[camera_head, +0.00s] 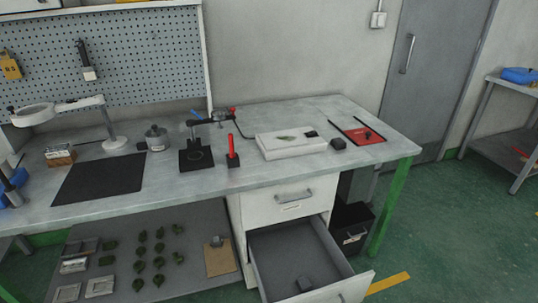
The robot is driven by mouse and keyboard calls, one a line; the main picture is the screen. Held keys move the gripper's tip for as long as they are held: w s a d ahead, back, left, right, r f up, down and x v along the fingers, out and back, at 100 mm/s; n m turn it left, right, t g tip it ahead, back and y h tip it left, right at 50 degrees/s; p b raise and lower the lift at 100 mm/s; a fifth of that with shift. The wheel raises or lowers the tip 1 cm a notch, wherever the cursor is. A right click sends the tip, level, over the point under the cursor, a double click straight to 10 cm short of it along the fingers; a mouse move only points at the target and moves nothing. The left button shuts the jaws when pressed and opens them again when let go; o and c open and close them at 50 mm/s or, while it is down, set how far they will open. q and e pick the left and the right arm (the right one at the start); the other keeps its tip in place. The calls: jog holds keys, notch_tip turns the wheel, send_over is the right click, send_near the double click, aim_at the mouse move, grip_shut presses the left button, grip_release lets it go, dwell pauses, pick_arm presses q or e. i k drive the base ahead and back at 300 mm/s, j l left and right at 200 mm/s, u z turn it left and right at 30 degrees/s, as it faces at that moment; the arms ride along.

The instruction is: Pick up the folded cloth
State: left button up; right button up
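No cloth can be made out with certainty. A small dark item (338,143) on the bench, right of the white box, is also unclear. Neither of my grippers is in view, and nothing is seen touching these items.
The grey bench (225,180) carries a black mat (98,181), a white box (291,145), a red tray (363,135), a lamp (116,142) and small tools. A lower shelf (195,218) holds several green pieces. The drawer juts forward; green floor (440,240) is clear at right.

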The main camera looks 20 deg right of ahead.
aim_at(304, 284)
jog(key=l+z, duration=0.15)
jog(key=z, duration=0.75)
jog(key=i+j, duration=0.05)
